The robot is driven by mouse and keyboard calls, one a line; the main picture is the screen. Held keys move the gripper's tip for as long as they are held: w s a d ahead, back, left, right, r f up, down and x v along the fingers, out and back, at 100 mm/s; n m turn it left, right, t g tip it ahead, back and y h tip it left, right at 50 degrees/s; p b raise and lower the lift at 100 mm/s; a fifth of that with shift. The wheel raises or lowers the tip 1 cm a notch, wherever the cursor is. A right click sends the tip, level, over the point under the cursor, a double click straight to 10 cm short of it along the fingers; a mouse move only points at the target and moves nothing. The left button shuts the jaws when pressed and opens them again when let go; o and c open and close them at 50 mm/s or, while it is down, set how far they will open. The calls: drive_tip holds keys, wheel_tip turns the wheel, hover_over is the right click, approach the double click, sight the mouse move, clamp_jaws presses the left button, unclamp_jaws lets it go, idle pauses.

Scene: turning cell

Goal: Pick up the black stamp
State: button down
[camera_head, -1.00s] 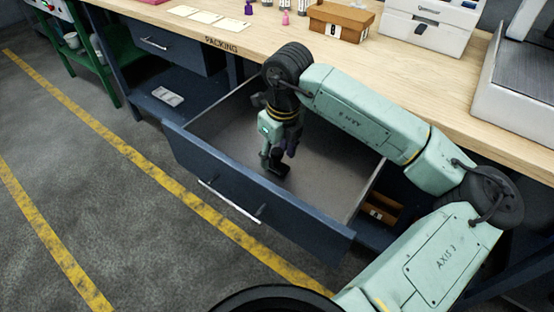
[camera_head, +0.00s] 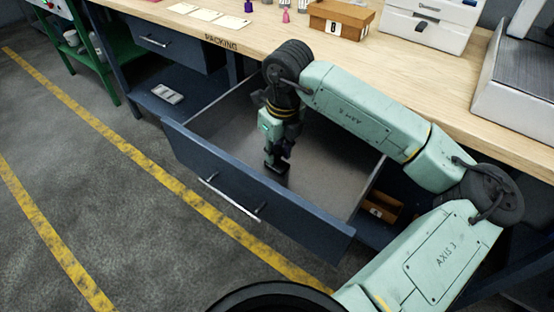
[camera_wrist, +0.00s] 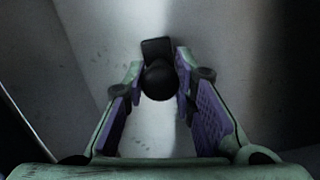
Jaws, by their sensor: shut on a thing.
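The black stamp (camera_wrist: 159,80) shows in the wrist view as a round dark knob with a dark block beyond it, between my fingertips. In the head view the stamp (camera_head: 277,169) is a dark shape low in the open drawer (camera_head: 330,185). My gripper (camera_head: 276,153) points down into the drawer and is shut on the stamp. In the wrist view the fingers of my gripper (camera_wrist: 160,83) lie on both sides of the knob. I cannot tell whether the stamp's base touches the drawer floor.
The drawer front with its handle (camera_head: 230,200) stands pulled out. The wooden bench top (camera_head: 240,40) above carries a cardboard box (camera_head: 341,17), small coloured stamps or bottles and a white machine (camera_head: 430,22). An orange-brown bin (camera_head: 383,207) sits below, right of the drawer.

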sight(277, 148)
drive_tip(key=shift+r, duration=0.1)
wheel_tip(277, 148, up, 18)
drive_tip(key=b, duration=0.2)
idle(0.4)
